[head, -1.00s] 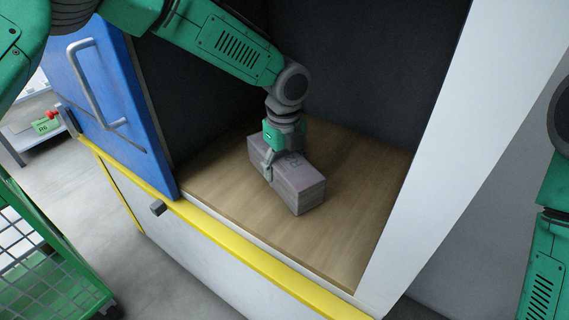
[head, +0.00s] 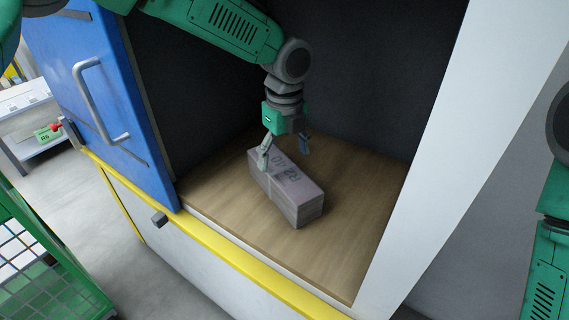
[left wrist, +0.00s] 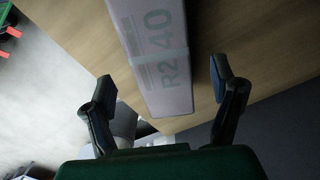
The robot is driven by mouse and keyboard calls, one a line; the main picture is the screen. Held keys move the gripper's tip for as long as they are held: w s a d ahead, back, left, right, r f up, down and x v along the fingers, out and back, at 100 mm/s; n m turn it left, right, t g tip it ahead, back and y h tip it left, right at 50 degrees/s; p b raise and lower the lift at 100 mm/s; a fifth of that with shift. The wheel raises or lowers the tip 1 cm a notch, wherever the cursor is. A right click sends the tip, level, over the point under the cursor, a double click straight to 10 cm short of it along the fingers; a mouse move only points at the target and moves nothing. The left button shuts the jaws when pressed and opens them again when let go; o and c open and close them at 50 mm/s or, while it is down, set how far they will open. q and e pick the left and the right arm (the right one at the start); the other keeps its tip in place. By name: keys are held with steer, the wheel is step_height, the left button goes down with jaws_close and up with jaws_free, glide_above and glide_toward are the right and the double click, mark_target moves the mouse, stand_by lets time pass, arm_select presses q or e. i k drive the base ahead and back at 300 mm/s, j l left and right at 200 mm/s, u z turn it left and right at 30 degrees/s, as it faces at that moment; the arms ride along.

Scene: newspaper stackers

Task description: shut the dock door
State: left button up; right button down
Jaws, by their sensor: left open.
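The blue dock door (head: 110,100) stands open at the left of the dock opening, with a grey bar handle (head: 97,105) on its face. A strapped newspaper bundle (head: 292,190) marked "R2 40" lies on the wooden dock floor (head: 225,205). My left gripper (head: 284,150) is open just above the far end of the bundle, its fingers apart on either side. In the left wrist view the bundle (left wrist: 155,60) shows beyond the two spread fingers, not held. My right gripper is out of view; only part of that arm shows at the right edge.
A yellow edge strip (head: 225,245) runs along the dock's front, with a small dark block (head: 159,219) by it. A green wire cart (head: 40,265) stands at lower left. A bench (head: 30,120) with a green tag is behind it. A white wall panel (head: 425,150) bounds the right.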

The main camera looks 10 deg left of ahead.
mark_target(79, 52)
steer(key=k, duration=1)
